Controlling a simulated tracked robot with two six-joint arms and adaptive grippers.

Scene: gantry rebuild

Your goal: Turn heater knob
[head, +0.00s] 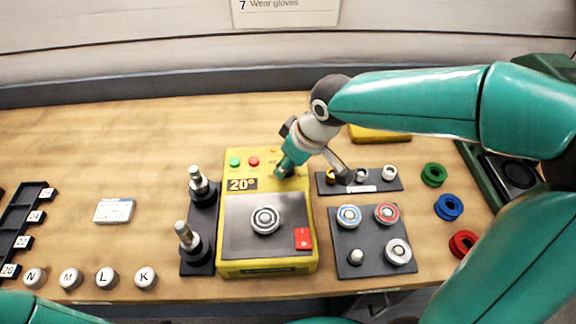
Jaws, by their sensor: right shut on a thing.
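The yellow heater (230,262) stands at the middle of the bench. Its display (242,185) reads 20°. A green button (235,162) and a red button (254,161) sit on its back panel, and a red switch (303,238) at its front right. A round ringed metal piece (265,220) rests on its dark plate. My right gripper (285,169) reaches down from the upper right to the heater's back right corner and is shut on the heater knob there. The gripper hides most of the knob, so its angle cannot be read. My left gripper is out of view.
A dark stand with two metal posts (187,236) is close left of the heater. To the right are a dark plate with rings and discs (374,243) and a small rack (382,182). Coloured spools (448,207) lie farther right. Lettered caps (107,278) line the front left edge.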

